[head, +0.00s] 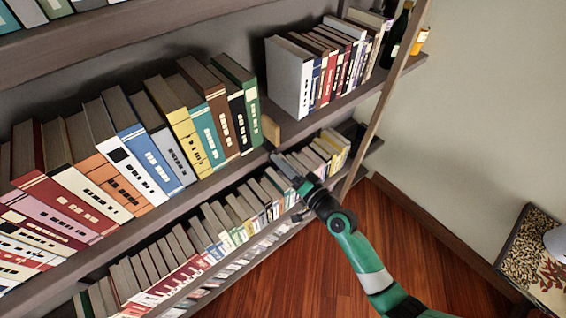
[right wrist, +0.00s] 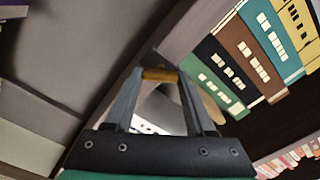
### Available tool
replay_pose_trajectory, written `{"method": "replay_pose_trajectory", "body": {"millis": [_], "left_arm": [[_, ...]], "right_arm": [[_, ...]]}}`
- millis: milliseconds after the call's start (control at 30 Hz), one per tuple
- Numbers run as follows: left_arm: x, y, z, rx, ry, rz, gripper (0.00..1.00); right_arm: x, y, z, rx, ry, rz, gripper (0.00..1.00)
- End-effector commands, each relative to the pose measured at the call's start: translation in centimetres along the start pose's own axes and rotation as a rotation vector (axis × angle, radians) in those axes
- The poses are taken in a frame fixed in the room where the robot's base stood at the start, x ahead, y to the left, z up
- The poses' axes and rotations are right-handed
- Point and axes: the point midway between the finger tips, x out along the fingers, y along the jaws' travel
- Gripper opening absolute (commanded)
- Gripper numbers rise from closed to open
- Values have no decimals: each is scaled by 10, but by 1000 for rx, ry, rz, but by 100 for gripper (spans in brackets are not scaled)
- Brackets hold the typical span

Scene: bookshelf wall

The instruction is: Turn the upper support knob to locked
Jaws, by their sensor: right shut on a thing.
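The knob (right wrist: 160,75) shows in the right wrist view as a short orange-brown piece between the fingertips, at the underside of a shelf edge. My right gripper (right wrist: 160,80) is shut on it, one finger at each end. In the head view my right gripper (head: 276,157) reaches the front edge of the middle shelf (head: 222,179), just below a tan wooden block (head: 271,131). The knob itself is hidden or too small to tell there. I cannot read its lock position. My left gripper is not in view.
A green book (head: 245,106) ends the left row beside the tan block. Another book group (head: 290,80) stands to the right. Lower books (head: 215,225) sit beneath my right gripper. A slanted wooden post (head: 388,90) rises right of it. Open floor (head: 345,275) lies below.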

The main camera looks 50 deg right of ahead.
Motion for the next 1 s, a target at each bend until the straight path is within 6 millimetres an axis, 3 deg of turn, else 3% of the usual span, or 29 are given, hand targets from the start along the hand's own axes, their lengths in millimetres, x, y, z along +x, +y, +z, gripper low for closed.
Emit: {"method": "replay_pose_trajectory", "body": {"millis": [100, 133, 300, 667, 767, 1000], "left_arm": [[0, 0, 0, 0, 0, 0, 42], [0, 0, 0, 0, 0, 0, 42], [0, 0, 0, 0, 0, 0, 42], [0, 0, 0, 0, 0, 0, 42], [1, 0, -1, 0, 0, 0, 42], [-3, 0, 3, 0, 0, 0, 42]], "right_arm": [[0, 0, 0, -1, 0, 0, 0], [0, 0, 0, -1, 0, 0, 57], [0, 0, 0, -1, 0, 0, 85], [-6, 1, 0, -1, 0, 1, 85], [-21, 1, 0, -1, 1, 1, 85], [-79, 3, 1, 0, 2, 3, 85]]}}
